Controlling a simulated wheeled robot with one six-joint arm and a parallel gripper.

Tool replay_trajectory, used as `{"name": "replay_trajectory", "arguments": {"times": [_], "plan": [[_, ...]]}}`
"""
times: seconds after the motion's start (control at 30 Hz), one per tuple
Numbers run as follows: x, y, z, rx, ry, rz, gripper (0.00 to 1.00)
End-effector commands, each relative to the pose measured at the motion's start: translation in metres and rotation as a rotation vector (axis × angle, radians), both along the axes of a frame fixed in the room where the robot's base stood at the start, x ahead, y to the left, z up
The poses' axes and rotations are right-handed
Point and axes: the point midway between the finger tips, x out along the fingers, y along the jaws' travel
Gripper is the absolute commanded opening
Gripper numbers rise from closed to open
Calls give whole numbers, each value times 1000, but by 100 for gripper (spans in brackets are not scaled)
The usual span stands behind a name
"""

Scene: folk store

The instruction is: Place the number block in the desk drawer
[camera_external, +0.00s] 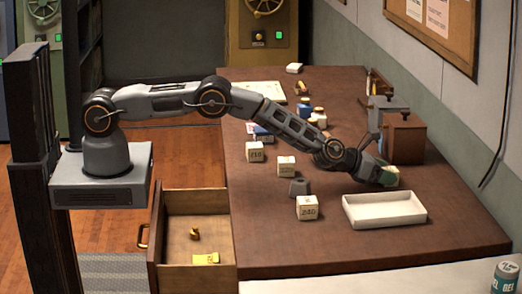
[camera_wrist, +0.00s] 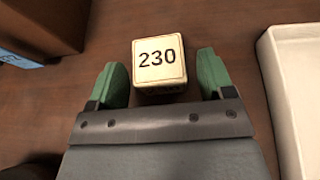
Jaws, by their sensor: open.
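A cream number block marked 230 (camera_wrist: 159,61) lies on the desk between the tips of my gripper (camera_wrist: 161,72). The green fingers are open, one on each side of it, with gaps showing. In the external view my gripper (camera_external: 384,172) is low over the desk's right part, behind the white tray, and the block (camera_external: 393,180) is partly hidden by it. The desk drawer (camera_external: 182,250) is pulled open at the front left. It holds a small brass object (camera_external: 195,233) and a yellow paper (camera_external: 206,258).
Other number blocks stand on the desk (camera_external: 270,225): left (camera_external: 255,152), middle (camera_external: 286,167) and front (camera_external: 307,208). A dark grey object (camera_external: 299,187) is near them. The white tray (camera_external: 385,222) is close to my gripper. A brown box (camera_external: 404,138) stands behind it; bottles (camera_external: 305,107) are farther back.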

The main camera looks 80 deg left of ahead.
Motion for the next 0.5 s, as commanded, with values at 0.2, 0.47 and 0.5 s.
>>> {"name": "replay_trajectory", "arguments": {"times": [0.2,0.47,0.5], "plan": [[-10,-1,6,3,1,1,75],[-37,-3,15,0,1,0,75],[-41,-3,17,0,1,-1,75]]}}
